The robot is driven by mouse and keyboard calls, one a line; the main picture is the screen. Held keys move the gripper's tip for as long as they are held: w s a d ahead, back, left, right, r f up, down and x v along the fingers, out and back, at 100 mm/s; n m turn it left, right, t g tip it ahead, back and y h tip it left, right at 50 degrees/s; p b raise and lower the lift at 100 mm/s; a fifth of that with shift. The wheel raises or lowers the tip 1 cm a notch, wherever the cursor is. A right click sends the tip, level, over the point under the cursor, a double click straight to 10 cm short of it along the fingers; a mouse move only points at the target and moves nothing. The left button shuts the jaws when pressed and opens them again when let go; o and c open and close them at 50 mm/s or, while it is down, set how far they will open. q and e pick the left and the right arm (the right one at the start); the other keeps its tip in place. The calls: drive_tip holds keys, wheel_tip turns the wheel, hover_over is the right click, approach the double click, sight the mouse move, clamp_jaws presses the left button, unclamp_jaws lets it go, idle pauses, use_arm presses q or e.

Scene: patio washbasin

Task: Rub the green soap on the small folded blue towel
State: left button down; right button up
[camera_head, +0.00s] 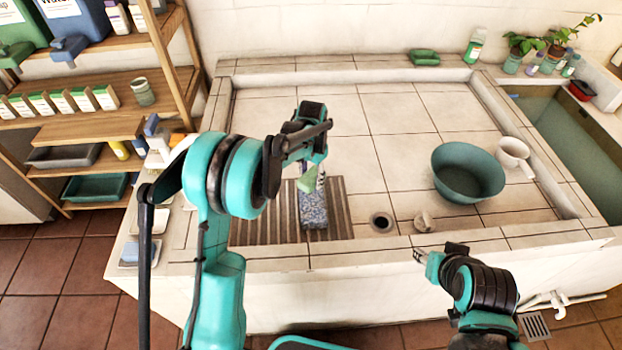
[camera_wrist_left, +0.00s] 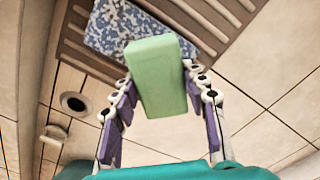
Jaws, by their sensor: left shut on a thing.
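The pale green soap (camera_head: 308,180) is a block held between the fingers of my left gripper (camera_head: 311,165). It also shows in the left wrist view (camera_wrist_left: 158,80), with its far end overlapping the towel's near edge. The small folded blue towel (camera_head: 313,210) has a blue and white speckled pattern and lies on a brown striped mat (camera_head: 265,222); it also shows in the left wrist view (camera_wrist_left: 112,28). The soap appears just above the towel; I cannot tell whether they touch. My right gripper (camera_head: 420,256) is by the basin's front edge, away from both.
A round drain hole (camera_head: 382,222) and a small pale object (camera_head: 424,222) lie right of the mat. A teal bowl (camera_head: 467,172) and a white mug (camera_head: 513,153) stand farther right. Wooden shelves (camera_head: 110,80) are at left. The tiled middle of the basin is clear.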

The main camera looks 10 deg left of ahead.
sight(312, 176)
use_arm(q)
drive_tip(key=shift+r+p, duration=0.9)
drive_tip(key=shift+r, duration=0.8)
